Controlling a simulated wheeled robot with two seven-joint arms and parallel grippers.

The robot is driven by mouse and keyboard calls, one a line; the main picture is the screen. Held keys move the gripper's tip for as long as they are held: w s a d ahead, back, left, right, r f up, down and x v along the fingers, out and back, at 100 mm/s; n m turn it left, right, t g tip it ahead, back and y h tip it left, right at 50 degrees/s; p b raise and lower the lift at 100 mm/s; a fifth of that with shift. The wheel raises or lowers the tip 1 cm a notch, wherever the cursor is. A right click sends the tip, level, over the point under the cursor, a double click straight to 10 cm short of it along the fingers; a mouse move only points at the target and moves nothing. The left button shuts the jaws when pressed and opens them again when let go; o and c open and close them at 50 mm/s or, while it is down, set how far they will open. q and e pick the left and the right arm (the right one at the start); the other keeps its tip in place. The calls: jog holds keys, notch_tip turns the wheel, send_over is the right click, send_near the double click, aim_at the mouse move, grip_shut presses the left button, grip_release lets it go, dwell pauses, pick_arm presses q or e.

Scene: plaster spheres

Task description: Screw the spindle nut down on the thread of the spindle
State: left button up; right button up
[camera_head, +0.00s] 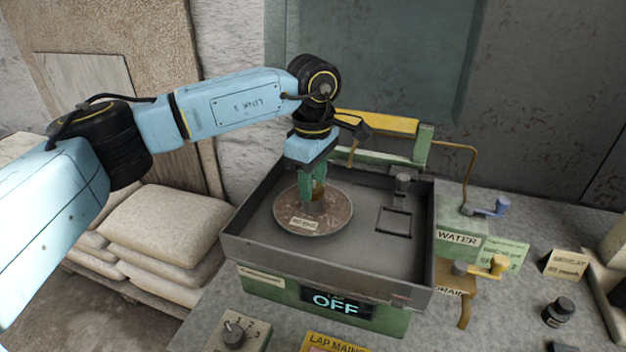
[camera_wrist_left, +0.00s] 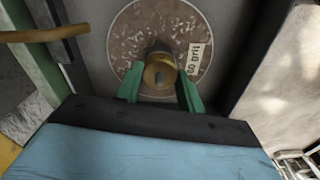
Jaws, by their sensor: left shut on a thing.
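My left gripper (camera_head: 312,188) points down over the round lap disc (camera_head: 338,217), which lies in the grey tray. Its green fingers are shut on the brass spindle nut (camera_head: 319,190), at the middle of the disc. In the left wrist view the nut (camera_wrist_left: 160,72) sits between the two green fingertips (camera_wrist_left: 160,90). The grey end of the spindle (camera_wrist_left: 160,77) shows in the nut's middle. The thread below is hidden by the nut. My right gripper is not in view.
The tray wall (camera_head: 320,268) surrounds the disc. A display (camera_head: 336,304) reads OFF. A WATER tap (camera_head: 490,208) and yellow DRAIN lever (camera_head: 490,266) are at the right. A brass pipe (camera_wrist_left: 40,34) reaches in near the disc. A small black jar (camera_head: 558,311) stands on the bench.

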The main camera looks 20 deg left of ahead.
pick_arm(q)
jog(key=o, duration=1.1)
jog(key=shift+c, duration=1.2)
